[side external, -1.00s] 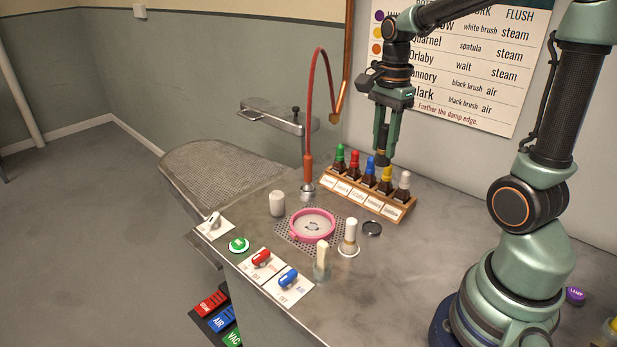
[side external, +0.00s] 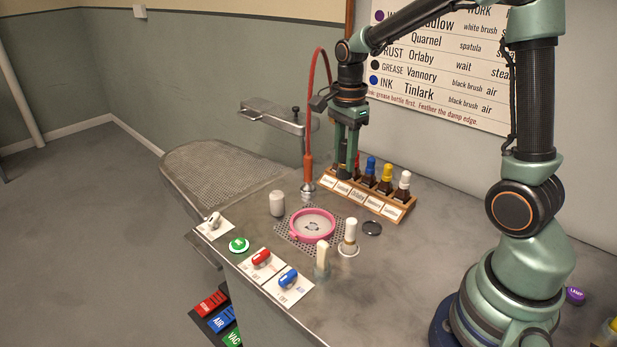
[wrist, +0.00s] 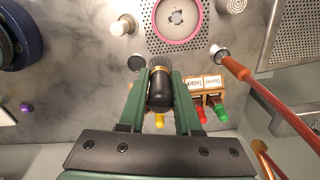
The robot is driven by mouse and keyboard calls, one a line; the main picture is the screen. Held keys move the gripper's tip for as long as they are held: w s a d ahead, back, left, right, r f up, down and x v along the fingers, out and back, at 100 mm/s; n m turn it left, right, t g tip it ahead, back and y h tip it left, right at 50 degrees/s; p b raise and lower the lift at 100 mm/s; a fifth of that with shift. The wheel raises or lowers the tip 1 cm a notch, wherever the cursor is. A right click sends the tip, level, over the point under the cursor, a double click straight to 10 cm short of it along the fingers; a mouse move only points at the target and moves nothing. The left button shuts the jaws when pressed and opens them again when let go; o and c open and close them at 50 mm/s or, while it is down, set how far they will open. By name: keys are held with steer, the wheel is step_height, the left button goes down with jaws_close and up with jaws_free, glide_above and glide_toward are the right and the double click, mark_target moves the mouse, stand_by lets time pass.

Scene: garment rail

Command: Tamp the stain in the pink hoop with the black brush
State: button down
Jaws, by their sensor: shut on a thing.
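My gripper (side external: 346,150) is shut on the black brush (wrist: 160,88), which shows between the fingers in the wrist view with a black handle, a gold band and bristles pointing away from me. In the side view the brush is mostly hidden by the fingers. It hangs above the left part of the bottle rack, behind the pink hoop. The pink hoop (side external: 295,231) lies on a perforated plate, apart from the brush. Inside it is a small grey stain (side external: 313,227). The hoop also shows at the top of the wrist view (wrist: 178,42), with the stain (wrist: 176,17) inside.
A wooden rack (side external: 385,207) of colour-capped bottles stands behind the hoop. A red hose (side external: 309,130) rises at its left.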

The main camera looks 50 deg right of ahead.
steer(key=shift+w+a+f, duration=0.7)
steer(key=shift+a+f, duration=0.2)
steer(key=shift+f, duration=1.2)
steer(key=shift+w+a+f, duration=0.75)
steer(key=shift+a+f, duration=0.1)
steer(key=shift+f, duration=1.2)
steer(key=shift+w+a+f, duration=0.7)
steer(key=shift+a+f, duration=0.2)
steer(key=shift+f, duration=1.2)
steer(key=shift+f, duration=0.8)
steer(key=shift+r, duration=0.1)
steer(key=shift+r, duration=0.85)
steer(key=shift+f, duration=0.2)
steer(key=shift+f, duration=0.7)
